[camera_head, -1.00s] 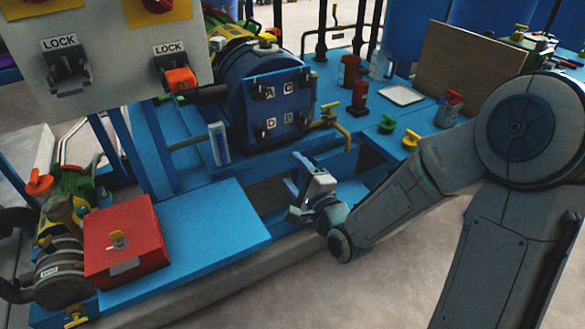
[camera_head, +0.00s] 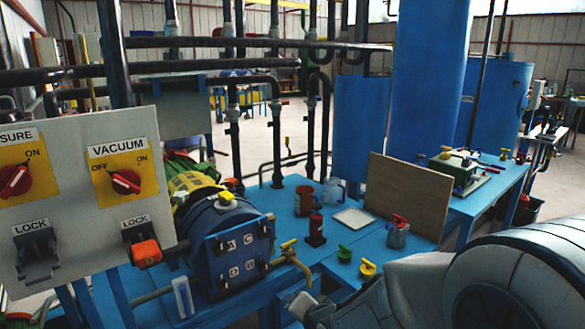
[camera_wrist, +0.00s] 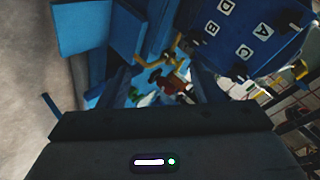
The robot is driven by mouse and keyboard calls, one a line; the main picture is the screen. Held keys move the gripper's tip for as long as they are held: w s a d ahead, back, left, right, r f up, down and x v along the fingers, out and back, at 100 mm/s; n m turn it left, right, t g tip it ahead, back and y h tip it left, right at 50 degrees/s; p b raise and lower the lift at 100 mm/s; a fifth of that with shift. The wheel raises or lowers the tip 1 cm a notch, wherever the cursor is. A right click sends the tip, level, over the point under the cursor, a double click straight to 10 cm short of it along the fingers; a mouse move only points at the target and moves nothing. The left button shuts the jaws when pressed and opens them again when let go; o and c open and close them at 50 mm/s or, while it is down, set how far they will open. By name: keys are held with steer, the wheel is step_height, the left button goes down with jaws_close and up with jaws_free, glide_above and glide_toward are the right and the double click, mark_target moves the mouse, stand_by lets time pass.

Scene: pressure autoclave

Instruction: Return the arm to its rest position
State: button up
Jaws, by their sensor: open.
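My arm fills the lower right of the head view. My gripper (camera_head: 299,304) shows as a small pale shape at the bottom edge, in front of the blue bench and below the brass tap; its lower part is cut off. It is open, with nothing seen in it. In the wrist view, the dark gripper body (camera_wrist: 160,145) with a small lit indicator spans the bottom. The autoclave vessel (camera_head: 235,240), blue with lettered labels A, C, D and B on its front, is beyond and left of my gripper. It also shows in the wrist view (camera_wrist: 245,30).
A control panel (camera_head: 75,200) with switches and locks stands at left. The bench holds a red bottle (camera_head: 316,228), a white tray (camera_head: 353,218), a grey container with a red top (camera_head: 398,235), green (camera_head: 344,254) and yellow valves (camera_head: 367,268), and a brown board (camera_head: 407,197).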

steer(key=s+d+r+n+g+h+p, duration=0.1)
steer(key=s+d+r+n+g+p, duration=0.1)
steer(key=s+d+r+p, duration=0.2)
steer(key=s+d+r+n+g+h+p, duration=0.1)
steer(key=s+d+r+n+g+p, duration=0.1)
steer(key=s+r+p, duration=0.4)
steer(key=s+d+r+n+g+h+p, duration=0.2)
steer(key=s+d+r+p, duration=0.3)
steer(key=r, duration=0.8)
steer(key=s+d+g, duration=0.1)
steer(key=s+d, duration=0.1)
steer(key=s, duration=0.1)
steer(key=shift+s+n, duration=0.2)
steer(key=shift+n, duration=0.1)
